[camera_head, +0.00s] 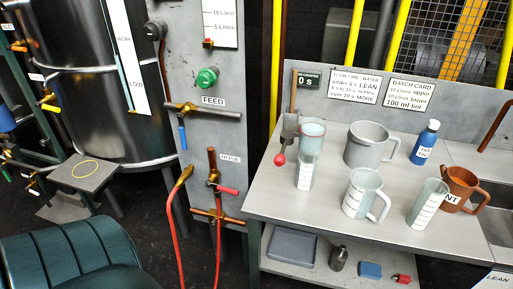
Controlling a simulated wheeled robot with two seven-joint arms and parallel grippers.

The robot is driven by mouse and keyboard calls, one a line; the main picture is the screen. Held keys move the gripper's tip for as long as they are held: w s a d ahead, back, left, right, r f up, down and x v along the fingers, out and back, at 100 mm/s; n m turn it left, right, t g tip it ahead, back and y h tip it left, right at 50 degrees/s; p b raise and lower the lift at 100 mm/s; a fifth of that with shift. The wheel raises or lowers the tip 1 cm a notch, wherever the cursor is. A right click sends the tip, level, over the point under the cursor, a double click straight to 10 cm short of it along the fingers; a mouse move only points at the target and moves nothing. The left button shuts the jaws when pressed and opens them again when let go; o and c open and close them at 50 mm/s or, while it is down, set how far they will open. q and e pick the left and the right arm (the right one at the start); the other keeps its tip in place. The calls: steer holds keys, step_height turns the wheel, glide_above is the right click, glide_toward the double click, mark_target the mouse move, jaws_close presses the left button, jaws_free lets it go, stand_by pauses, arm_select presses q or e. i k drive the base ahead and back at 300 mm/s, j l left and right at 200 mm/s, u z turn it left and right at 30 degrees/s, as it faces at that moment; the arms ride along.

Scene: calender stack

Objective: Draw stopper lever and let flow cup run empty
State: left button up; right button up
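The flow cup (312,130) is a pale blue-grey cup at the left end of the bench. It appears to be above or just behind a clear graduated cylinder (305,172). A red ball knob (280,159), which looks like the stopper lever's end, hangs at the cup's left below a grey metal part (289,127). Whether the outlet is open, and how full the cup is, I cannot tell. A small timer display (306,79) behind reads 0 s. Neither of my grippers is in view.
On the bench (337,212) stand a grey jug (368,145), a clear measuring jug (361,193), another graduated cylinder (427,203), a blue bottle (425,142) and a brown jug (459,188). A panel with valves (211,130) and a large steel tank (95,110) stand left.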

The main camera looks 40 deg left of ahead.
mark_target(279, 160)
steer(key=u, duration=1.1)
